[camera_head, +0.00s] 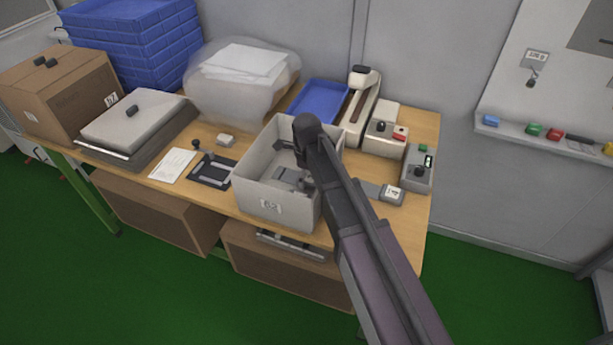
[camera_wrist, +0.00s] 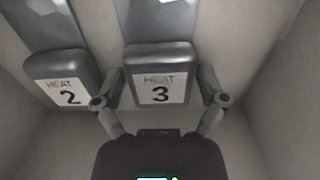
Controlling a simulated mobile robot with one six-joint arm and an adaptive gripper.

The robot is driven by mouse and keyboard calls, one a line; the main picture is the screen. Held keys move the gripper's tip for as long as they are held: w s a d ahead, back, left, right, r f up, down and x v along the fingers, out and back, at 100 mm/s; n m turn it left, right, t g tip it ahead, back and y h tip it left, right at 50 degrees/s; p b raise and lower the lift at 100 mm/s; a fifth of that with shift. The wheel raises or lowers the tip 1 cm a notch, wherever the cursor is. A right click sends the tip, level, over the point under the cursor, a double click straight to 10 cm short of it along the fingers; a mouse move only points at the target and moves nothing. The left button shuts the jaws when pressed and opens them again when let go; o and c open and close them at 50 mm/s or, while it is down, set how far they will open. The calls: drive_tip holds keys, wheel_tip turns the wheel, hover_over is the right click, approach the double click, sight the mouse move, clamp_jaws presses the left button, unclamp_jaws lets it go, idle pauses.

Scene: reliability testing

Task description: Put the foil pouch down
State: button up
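A grey foil pouch labelled HEAT 3 (camera_wrist: 160,75) lies inside a light grey bin (camera_head: 258,190). A second pouch, labelled HEAT 2 (camera_wrist: 60,72), lies just to the left at a slant, close to the left finger. In the head view, my arm covers the bin's right part, and my gripper (camera_head: 298,187) is small and partly hidden there.
Around the bin on the wooden table (camera_head: 225,204) are a blue tray (camera_head: 318,100), a sealing machine (camera_head: 355,108), small control boxes (camera_head: 386,138), a black fixture (camera_head: 212,170) and a paper sheet (camera_head: 172,166). The bin's walls (camera_wrist: 275,60) rise close around my gripper.

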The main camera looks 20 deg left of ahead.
sight(307, 176)
drive_tip(key=shift+r, duration=0.25)
idle(0.3)
wheel_tip(307, 176, up, 12)
drive_tip(key=p, duration=1.2)
